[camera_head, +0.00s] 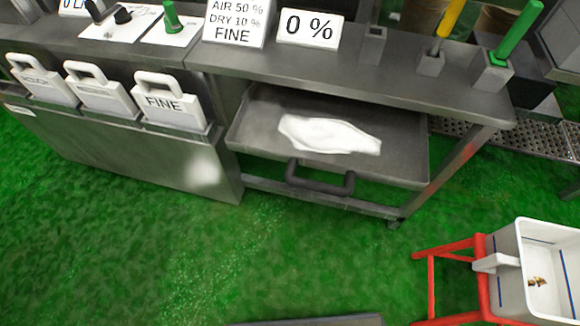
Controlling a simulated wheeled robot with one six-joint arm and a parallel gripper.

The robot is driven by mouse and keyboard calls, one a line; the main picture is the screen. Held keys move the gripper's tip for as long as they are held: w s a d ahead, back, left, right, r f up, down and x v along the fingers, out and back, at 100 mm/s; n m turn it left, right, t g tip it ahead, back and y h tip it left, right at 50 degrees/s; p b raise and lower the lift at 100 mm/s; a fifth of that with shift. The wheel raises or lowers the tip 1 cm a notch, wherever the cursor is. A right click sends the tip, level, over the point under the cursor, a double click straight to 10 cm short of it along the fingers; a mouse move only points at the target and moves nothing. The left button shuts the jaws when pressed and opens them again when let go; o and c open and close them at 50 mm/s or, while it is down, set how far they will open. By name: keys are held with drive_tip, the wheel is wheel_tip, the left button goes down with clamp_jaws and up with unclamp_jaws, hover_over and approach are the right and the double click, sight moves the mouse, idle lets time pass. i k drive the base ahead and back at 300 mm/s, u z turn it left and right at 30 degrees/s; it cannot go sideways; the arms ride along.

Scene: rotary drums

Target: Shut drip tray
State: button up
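The drip tray (400,160) is a grey metal tray under the steel counter at the centre. It sticks out toward me past the counter's front edge, so it stands open. A white patch (330,134), perhaps liquid or powder, lies on its floor. A dark bar handle (320,184) is on its front side. The back of the tray is hidden under the counter. My gripper is not in view.
White handled blocks, one marked FINE (165,103), stand at the left. Signs and green and yellow levers (518,32) are on the counter (400,75). A white bin (545,270) on a red stand (430,253) is at lower right. Green floor before the tray is clear.

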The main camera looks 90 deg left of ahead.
sight(353, 139)
drive_tip(key=k, duration=0.15)
drive_tip(key=z, duration=1.4)
drive_tip(key=i, duration=0.75)
drive_tip(key=u, duration=4.65)
drive_tip(key=i, duration=0.5)
